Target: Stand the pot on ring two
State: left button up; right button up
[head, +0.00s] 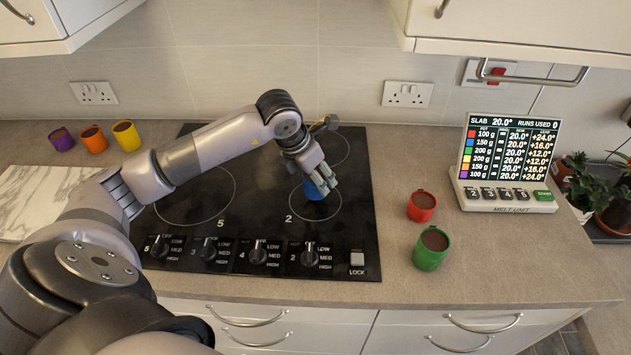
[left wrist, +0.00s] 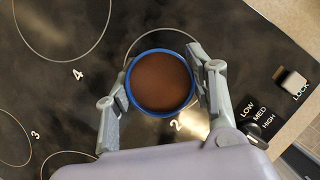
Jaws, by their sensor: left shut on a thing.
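The blue pot (head: 310,192) with brown contents is at ring two (head: 340,212) on the black hob. It also shows in the left wrist view (left wrist: 131,99), seen from above. My left gripper (head: 322,182) is shut on the blue pot, with one finger on each side of it. The fingers partly hide the pot in the head view. My right gripper is not in view.
A red pot (head: 421,207) and a green pot (head: 431,250) stand right of the hob (head: 260,225). Purple (head: 62,139), orange (head: 94,140) and yellow (head: 127,136) pots stand at the back left. The melt unit (head: 508,165) is at right. Other rings look empty.

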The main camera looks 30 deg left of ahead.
pick_arm(q)
notch_tip(320, 180, down, 2)
jog(key=shift+f, duration=0.45)
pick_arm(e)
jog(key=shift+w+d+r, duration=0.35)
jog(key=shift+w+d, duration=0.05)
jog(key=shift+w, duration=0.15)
pick_arm(q)
jog(key=shift+f, duration=0.1)
jog(key=o, duration=0.9)
jog(key=shift+c, duration=0.2)
jog(key=o, duration=0.5)
jog(key=shift+c, duration=0.2)
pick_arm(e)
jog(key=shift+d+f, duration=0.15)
